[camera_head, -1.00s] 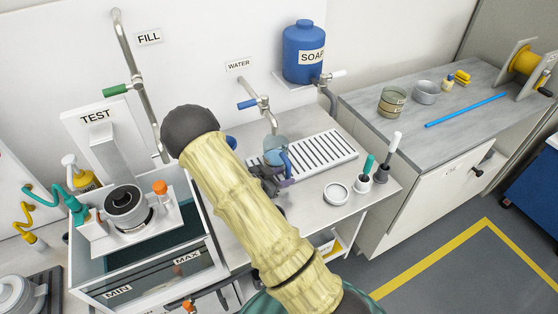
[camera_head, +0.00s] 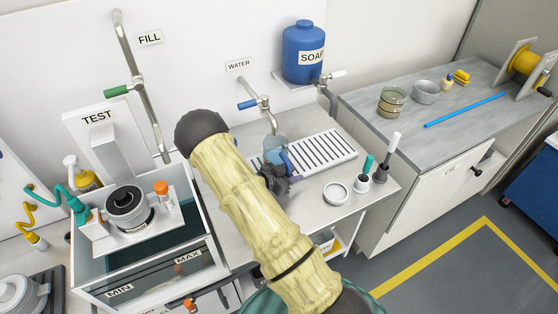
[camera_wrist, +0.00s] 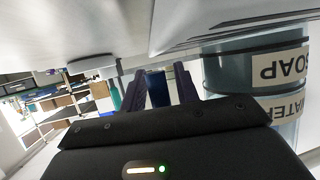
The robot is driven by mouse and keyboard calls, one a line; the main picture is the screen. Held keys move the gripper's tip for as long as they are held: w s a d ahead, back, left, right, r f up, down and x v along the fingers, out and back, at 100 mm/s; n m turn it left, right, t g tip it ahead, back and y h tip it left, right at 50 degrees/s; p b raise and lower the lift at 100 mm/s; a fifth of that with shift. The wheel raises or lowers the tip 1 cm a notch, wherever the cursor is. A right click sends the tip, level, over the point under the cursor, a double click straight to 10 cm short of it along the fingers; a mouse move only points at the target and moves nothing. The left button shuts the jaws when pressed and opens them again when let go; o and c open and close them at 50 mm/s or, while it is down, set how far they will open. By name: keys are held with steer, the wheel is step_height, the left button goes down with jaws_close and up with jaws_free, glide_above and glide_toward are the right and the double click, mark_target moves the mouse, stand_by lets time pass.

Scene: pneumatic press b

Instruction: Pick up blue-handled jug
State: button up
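The jug (camera_head: 275,149) is translucent pale blue with a blue handle (camera_head: 288,163). It stands on the light counter under the water tap, at the left end of the drain grid. In the wrist view the jug (camera_wrist: 255,75) fills the right side, with SOAP and WATER labels upside down. My gripper (camera_wrist: 161,88) has its two dark purple fingers apart. The blue handle (camera_wrist: 157,86) shows between them, with gaps visible on both sides. In the head view my gripper (camera_head: 290,179) is beside the handle, on the near right side of the jug, partly hidden by my arm.
The slotted drain grid (camera_head: 320,158) lies right of the jug. A white round dish (camera_head: 336,193) and brushes in holders (camera_head: 363,181) stand nearer the front. The water tap (camera_head: 264,112) hangs above the jug. An open tank (camera_head: 190,225) is at left.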

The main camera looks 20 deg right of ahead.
jaws_close()
steer(key=shift+r, duration=0.2)
steer(key=shift+r, duration=0.2)
steer(key=shift+a+r, duration=0.15)
steer(key=shift+r, duration=0.1)
steer(key=a, duration=0.2)
steer(key=s+a+b, duration=0.1)
steer(key=a, duration=0.4)
steer(key=shift+s+a+r, duration=0.2)
steer(key=shift+s+a, duration=0.15)
steer(key=shift+s, duration=0.05)
step_height(320, 180, up, 13)
steer(key=shift+r, duration=0.2)
